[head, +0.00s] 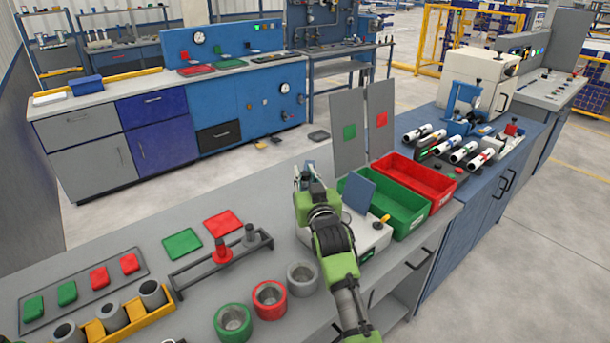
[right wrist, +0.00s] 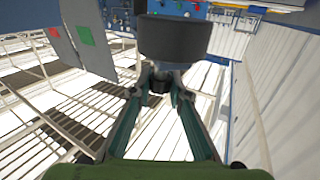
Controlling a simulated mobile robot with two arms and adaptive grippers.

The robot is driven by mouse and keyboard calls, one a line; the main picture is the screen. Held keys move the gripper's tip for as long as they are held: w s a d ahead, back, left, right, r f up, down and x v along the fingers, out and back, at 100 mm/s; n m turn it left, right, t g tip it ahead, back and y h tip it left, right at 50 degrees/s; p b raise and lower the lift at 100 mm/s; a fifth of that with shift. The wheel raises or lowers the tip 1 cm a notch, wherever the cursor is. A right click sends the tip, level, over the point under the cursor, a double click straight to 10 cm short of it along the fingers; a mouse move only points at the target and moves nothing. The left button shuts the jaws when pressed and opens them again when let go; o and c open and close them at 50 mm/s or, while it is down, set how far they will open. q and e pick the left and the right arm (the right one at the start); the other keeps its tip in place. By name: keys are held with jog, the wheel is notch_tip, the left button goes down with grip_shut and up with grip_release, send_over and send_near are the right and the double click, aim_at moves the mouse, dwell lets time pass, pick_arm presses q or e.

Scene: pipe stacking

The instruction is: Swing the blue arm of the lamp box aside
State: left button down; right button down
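The lamp box looks to be the white box (head: 370,241) at the middle of the grey bench in the head view. A flat blue plate, seemingly its blue arm (head: 359,194), stands tilted over the box's top, and a yellow-and-black knob sits right of it. My right gripper (head: 304,171) is at the box's far left side, left of the plate and apart from it. My forearm hides part of the box. My left gripper is out of the head view.
A green bin (head: 405,214) and a red bin (head: 431,183) stand right of the box. Grey upright panels with green and red squares rise behind it. Red, green and grey cups (head: 303,279) and a dark rack with pegs (head: 219,252) stand to the left.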

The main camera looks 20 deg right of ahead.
jog(key=c, duration=1.9)
grip_release()
jog(key=shift+w, duration=0.1)
jog(key=s, duration=0.8)
jog(key=s+a, duration=0.1)
jog(key=s, duration=0.3)
